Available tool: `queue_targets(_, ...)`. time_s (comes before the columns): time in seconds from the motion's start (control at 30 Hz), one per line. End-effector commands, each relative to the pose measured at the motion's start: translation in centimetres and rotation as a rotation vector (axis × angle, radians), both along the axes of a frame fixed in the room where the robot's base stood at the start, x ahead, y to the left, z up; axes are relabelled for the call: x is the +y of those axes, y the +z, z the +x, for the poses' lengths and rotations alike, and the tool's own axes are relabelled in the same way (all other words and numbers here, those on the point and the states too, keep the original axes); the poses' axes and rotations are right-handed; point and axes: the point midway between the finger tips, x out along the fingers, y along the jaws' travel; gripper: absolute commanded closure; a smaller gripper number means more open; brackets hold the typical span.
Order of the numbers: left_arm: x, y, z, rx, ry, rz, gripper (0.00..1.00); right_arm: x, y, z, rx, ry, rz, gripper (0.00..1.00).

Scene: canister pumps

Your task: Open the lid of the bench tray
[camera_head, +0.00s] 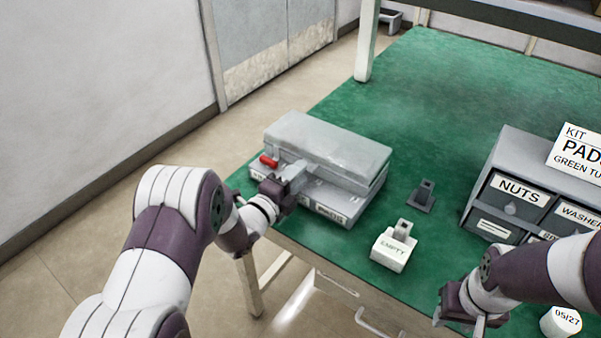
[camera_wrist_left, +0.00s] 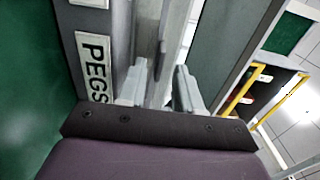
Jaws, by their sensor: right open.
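The bench tray (camera_head: 333,207) is a grey box with labelled front at the table's left edge. Its grey lid (camera_head: 335,145) lies over the top; I cannot tell whether it is slightly raised. A small red part (camera_head: 268,161) shows at the lid's left front. My left gripper (camera_head: 300,175) is at the lid's front edge. In the left wrist view its two fingers (camera_wrist_left: 158,90) stand apart around a thin grey piece, beside a PEGS label (camera_wrist_left: 93,68); whether they grip it is unclear. My right gripper (camera_head: 465,318) is open, low at the right, away from the tray.
A white block marked EMPTY (camera_head: 391,252) and a dark small stand (camera_head: 422,196) are right of the tray. A grey drawer cabinet (camera_head: 515,150) with NUTS and WASHERS labels stands further right. A white cylinder (camera_head: 561,322) is near the right gripper. The green tabletop (camera_head: 440,100) behind is clear.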

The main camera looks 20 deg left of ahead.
Motion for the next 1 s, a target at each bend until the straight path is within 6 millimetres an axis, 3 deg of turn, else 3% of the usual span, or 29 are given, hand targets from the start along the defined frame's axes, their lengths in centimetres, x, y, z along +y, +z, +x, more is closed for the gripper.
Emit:
queue_targets(0.17, -0.5, 0.0, 1.4, 0.001, -0.001, -0.001, 0.66, 0.0, -0.1, 0.0, 0.0, 0.0, 0.0, 0.57)
queue_targets(0.43, -0.5, 0.0, 1.5, 0.001, 0.001, -0.001, 0.66, 0.0, -0.1, 0.0, 0.0, 0.0, 0.0, 0.57)
queue_targets(0.47, -0.5, 0.0, 1.5, 0.001, 0.001, -0.001, 0.72, 0.0, -0.1, 0.0, 0.0, 0.0, 0.0, 0.57)
queue_targets(0.53, -0.5, 0.0, 1.5, 0.001, 0.001, -0.001, 0.95, 0.0, -0.1, 0.0, 0.0, 0.0, 0.0, 0.57)
queue_targets(0.57, -0.5, 0.0, 1.5, 0.001, 0.001, -0.001, 1.0, 0.0, -0.1, 0.0, 0.0, 0.0, 0.0, 0.57)
queue_targets(1.0, -0.5, 0.0, 1.5, 0.002, 0.001, -0.002, 1.0, 0.0, -0.1, 0.0, 0.0, 0.0, 0.0, 0.57)
